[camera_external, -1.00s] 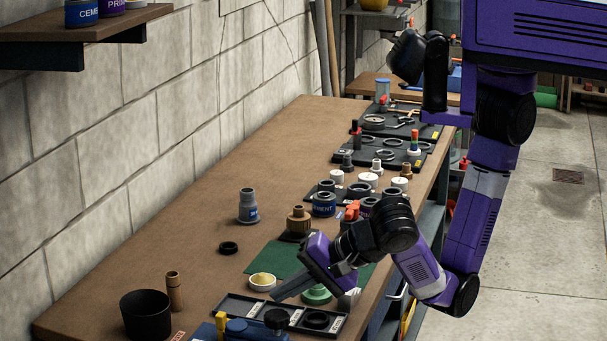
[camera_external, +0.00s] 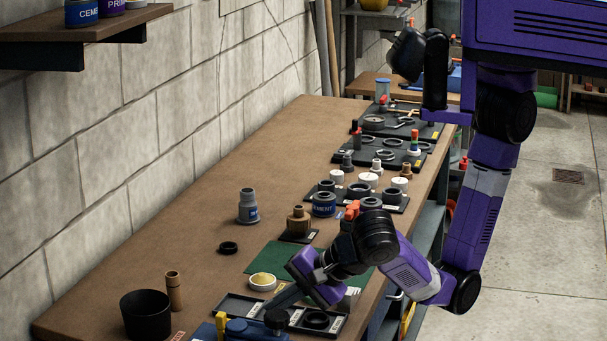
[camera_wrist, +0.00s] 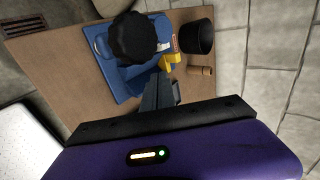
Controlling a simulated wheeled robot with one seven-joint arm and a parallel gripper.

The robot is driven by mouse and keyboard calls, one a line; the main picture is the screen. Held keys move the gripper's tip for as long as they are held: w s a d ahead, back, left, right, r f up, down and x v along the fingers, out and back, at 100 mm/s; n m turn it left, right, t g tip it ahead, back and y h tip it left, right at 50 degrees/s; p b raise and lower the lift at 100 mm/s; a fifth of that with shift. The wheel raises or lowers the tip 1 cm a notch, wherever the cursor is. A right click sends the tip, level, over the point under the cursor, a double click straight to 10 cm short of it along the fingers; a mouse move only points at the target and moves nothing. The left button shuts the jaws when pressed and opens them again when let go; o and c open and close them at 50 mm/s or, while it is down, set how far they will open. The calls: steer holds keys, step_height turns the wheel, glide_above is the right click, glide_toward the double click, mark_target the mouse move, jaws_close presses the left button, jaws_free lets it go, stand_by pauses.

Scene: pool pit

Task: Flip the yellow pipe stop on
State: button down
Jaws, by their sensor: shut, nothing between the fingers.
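The yellow pipe stop (camera_external: 221,321) stands up from a blue fixture (camera_external: 247,331) at the near end of the bench, by the bottom edge of the external view. In the wrist view the yellow stop (camera_wrist: 170,62) shows just beyond my fingertips, beside the blue base (camera_wrist: 125,80) and a large black knob (camera_wrist: 133,38). My gripper (camera_external: 275,304) is shut and empty, reaching down and left over the black tray. In the wrist view my gripper (camera_wrist: 160,82) points at the stop. I cannot tell whether it touches it; in the external view they look apart.
A black cup (camera_external: 146,315) and a brown pipe piece (camera_external: 174,292) stand left of the fixture. The bench's left middle is largely clear.

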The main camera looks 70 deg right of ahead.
mark_target(225, 320)
steer(key=x, duration=0.5)
steer(key=shift+w+f+p, duration=0.1)
steer(key=shift+p, duration=0.25)
steer(key=w+p, duration=0.1)
steer(key=w, duration=0.2)
steer(key=shift+w+f, duration=0.1)
steer(key=shift+w, duration=0.1)
steer(key=shift+w+f, duration=0.1)
steer(key=shift+w, duration=0.4)
steer(key=shift+w, duration=0.2)
steer(key=w+b, duration=0.3)
steer(key=w, duration=0.2)
steer(key=shift+w+f, duration=0.15)
steer(key=shift+w, duration=0.25)
steer(key=shift+w+r, duration=0.2)
steer(key=shift+w, duration=0.2)
